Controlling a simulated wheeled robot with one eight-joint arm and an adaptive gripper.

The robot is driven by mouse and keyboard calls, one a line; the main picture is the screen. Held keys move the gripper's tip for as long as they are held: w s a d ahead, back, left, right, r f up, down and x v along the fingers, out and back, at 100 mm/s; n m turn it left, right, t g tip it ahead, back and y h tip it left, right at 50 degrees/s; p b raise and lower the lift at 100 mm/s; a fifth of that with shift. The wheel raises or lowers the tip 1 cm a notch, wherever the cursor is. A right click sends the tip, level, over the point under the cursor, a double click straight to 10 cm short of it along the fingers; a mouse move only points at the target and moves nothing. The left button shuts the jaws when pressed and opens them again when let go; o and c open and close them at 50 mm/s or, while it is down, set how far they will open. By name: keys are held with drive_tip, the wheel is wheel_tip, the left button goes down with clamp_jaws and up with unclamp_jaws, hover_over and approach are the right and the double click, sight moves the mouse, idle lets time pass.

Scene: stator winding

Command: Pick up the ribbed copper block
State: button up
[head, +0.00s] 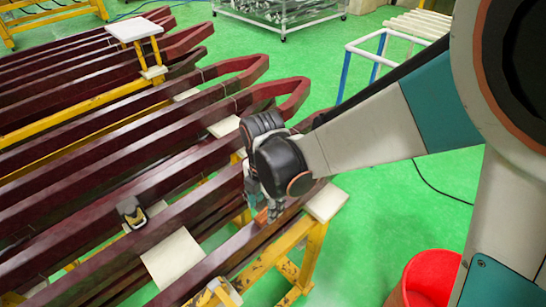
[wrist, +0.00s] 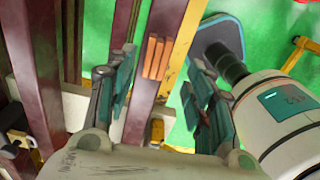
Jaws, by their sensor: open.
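The ribbed copper block (wrist: 157,57) is orange-brown with lengthwise grooves. In the wrist view it lies on a dark red bar, in the gap between my fingers. In the head view a small part of the copper block (head: 262,216) shows beside my fingertips, the rest hidden by my gripper. My gripper (wrist: 162,90) is open, with one finger on each side of the block in the wrist picture. In the head view my gripper (head: 268,205) points down over the bar. I cannot tell how far the fingertips are above the block.
Long dark red bars (head: 120,190) lie side by side on yellow stands (head: 290,262). A red bucket (head: 428,280) stands at the lower right. Green floor is open between the rack and a blue-white frame (head: 378,52).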

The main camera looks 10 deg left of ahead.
sight(264, 214)
drive_tip(key=f+b, duration=0.1)
drive_tip(key=f, duration=0.1)
drive_tip(key=f+b, duration=0.1)
drive_tip(key=f, duration=0.1)
drive_tip(key=shift+w+a+f, duration=0.2)
drive_tip(key=shift+f, duration=0.1)
clamp_jaws()
drive_tip(key=shift+r, duration=0.2)
